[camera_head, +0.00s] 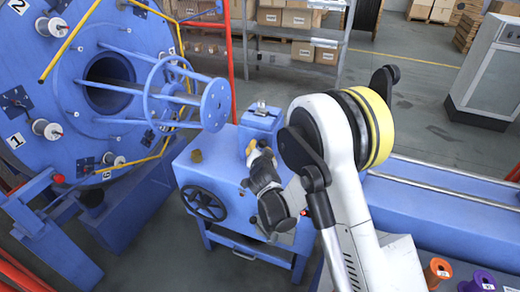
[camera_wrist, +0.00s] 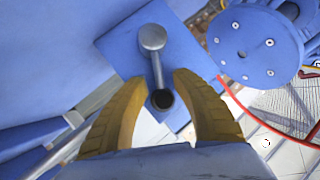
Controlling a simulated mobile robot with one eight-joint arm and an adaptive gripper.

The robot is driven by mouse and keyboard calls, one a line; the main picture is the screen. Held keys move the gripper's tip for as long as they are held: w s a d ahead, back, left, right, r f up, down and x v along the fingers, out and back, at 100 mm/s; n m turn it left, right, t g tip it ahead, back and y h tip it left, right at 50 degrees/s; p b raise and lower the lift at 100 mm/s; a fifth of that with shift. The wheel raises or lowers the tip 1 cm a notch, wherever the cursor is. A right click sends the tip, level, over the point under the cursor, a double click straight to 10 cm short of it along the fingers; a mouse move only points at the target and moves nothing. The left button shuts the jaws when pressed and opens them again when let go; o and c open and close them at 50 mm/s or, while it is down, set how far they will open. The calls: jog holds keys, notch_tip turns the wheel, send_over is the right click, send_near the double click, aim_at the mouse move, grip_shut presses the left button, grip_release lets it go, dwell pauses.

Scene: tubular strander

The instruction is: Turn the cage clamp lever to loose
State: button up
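The cage clamp lever (camera_wrist: 157,70) is a grey metal arm with a round pivot cap at its upper end and a dark round end below, on a blue square block (camera_wrist: 118,48) in the wrist view. In the head view, the block (camera_head: 262,122) stands on the blue machine bench, with small metal parts on top. My gripper (camera_wrist: 160,82) has yellow-brown fingers, spread on both sides of the lever's lower end, with gaps visible. In the head view my gripper (camera_head: 252,146) is just in front of the block. Whether it touches the lever cannot be told.
A blue cage with a round end plate (camera_head: 214,105) is left of the block; the plate also shows in the wrist view (camera_wrist: 255,45). The bench (camera_head: 222,180) carries a dark handwheel (camera_head: 203,203) and a brown knob (camera_head: 196,156). Shelves with boxes stand behind.

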jog(key=shift+w+f, duration=0.1)
jog(key=shift+w, duration=0.3)
grip_shut()
jog(key=shift+w+a, duration=0.1)
